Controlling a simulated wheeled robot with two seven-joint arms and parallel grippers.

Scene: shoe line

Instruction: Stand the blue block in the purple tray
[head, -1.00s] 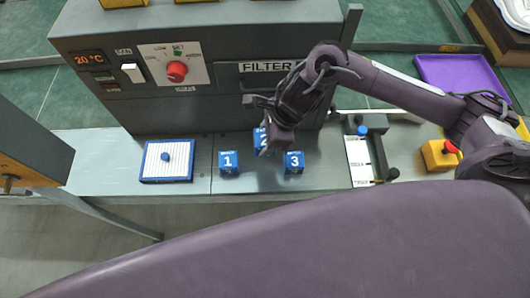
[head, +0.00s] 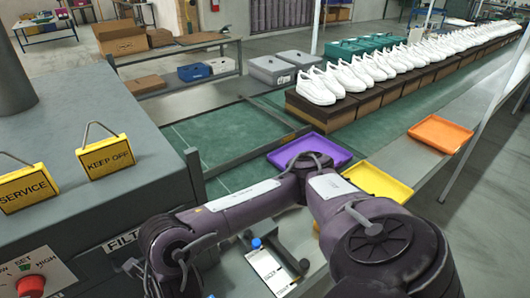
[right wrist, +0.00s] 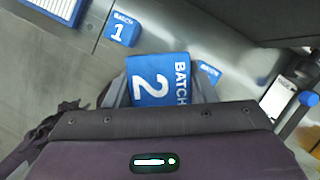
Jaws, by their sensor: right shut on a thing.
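The blue block marked BATCH 2 (right wrist: 158,82) is between the fingers of my right gripper (right wrist: 160,98) in the right wrist view. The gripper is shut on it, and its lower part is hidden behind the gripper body. In the head view my right arm reaches left over the bench, and the block is hidden. The purple tray (head: 312,146) lies on the green surface past my right elbow, well away from the gripper. It looks empty, with part of its near side covered by my arm. My left gripper is not in view.
Blue block 1 (right wrist: 122,30), part of another blue block (right wrist: 209,72) and a blue-edged board (right wrist: 58,8) are near the held block. A yellow tray (head: 378,182) and an orange tray (head: 441,133) lie right of the purple one. A grey machine (head: 90,215) stands left.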

